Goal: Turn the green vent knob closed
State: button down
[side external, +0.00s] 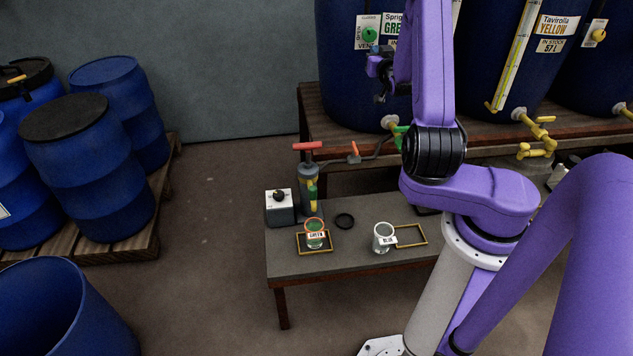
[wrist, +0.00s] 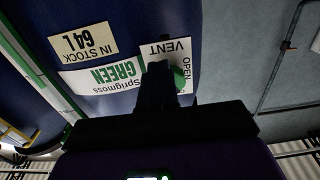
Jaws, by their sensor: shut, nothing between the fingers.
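The green vent knob (side external: 369,34) sits on a white plate (side external: 365,45) marked CLOSED, OPEN and VENT, on the front of the blue Sprigmoss GREEN vat (side external: 342,80). In the wrist view the knob (wrist: 179,78) is partly hidden behind my fingers. The label there appears upside down, with OPEN beside the knob. My gripper (side external: 376,66) is shut and empty, just below and right of the knob in the side view. In the wrist view my gripper (wrist: 158,68) overlaps the plate. I cannot tell whether the fingers touch the knob.
A yellow knob (side external: 599,35) is on the vat at right, beyond the Tavirolla YELLOW vat (side external: 495,75). Blue barrels (side external: 85,165) stand at left.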

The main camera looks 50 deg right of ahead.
jog(key=shift+x, duration=1.05)
jog(key=shift+r, duration=0.15)
jog(key=shift+w+a, duration=0.35)
jog(key=f+v, duration=0.1)
jog(key=v, duration=0.5)
dwell(0.7)
